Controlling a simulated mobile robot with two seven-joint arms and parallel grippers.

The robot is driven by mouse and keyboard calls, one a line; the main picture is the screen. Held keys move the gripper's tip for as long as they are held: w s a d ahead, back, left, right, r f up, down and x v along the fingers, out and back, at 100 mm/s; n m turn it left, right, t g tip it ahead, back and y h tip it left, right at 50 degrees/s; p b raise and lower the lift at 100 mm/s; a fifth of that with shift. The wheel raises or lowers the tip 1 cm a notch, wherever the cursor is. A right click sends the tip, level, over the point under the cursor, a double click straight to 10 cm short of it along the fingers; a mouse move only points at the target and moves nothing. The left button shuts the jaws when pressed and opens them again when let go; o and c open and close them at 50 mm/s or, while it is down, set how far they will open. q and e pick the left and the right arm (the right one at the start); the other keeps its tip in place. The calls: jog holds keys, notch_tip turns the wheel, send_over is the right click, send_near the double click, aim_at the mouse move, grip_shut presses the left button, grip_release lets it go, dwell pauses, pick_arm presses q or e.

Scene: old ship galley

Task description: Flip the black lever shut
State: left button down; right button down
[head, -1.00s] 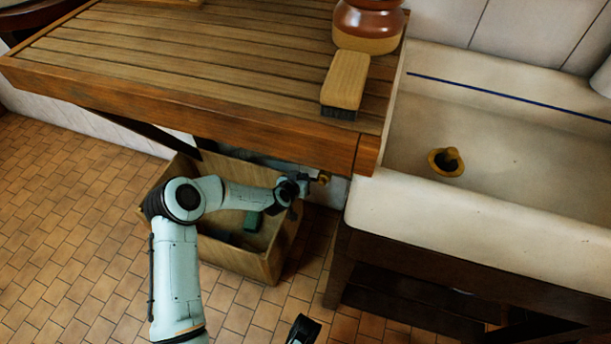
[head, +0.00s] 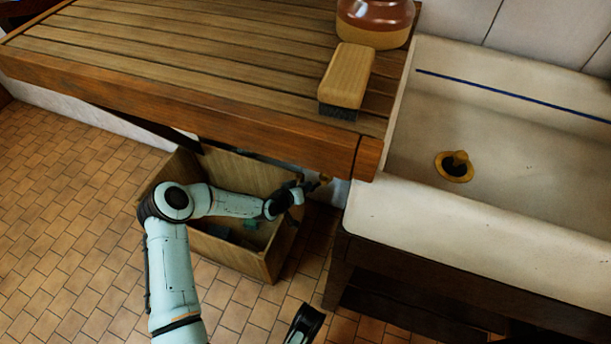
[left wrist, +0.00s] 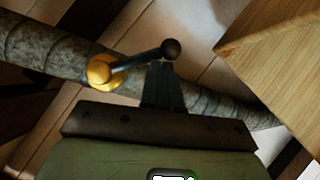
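The black lever (left wrist: 140,58) shows in the left wrist view. It has a round black knob at its right end and a brass hub (left wrist: 104,71) at its left end, on a grey pipe (left wrist: 42,48). The lever slants up to the right, across the pipe's line. My left gripper (left wrist: 163,66) has its fingers together, with the tips just below the knob; I cannot tell whether they touch it. In the head view my left gripper (head: 297,192) is under the counter's edge beside the small brass fitting (head: 322,182). The lever itself is hard to make out there.
A wooden box (head: 240,262) stands on the tiled floor under my left forearm. The slatted wooden counter (head: 200,85) overhangs it, with a brush (head: 347,75) and a jar (head: 375,22) on top. A white sink (head: 470,225) is to the right.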

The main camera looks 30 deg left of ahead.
pick_arm(q)
jog(key=shift+w+d+f, duration=0.25)
jog(key=shift+d+f, duration=0.95)
pick_arm(e)
jog(key=shift+s+f, duration=0.25)
jog(key=shift+s, duration=0.05)
pick_arm(q)
jog(key=shift+d+f, duration=0.1)
jog(key=shift+f, duration=0.1)
pick_arm(e)
jog(key=shift+s+f, duration=0.1)
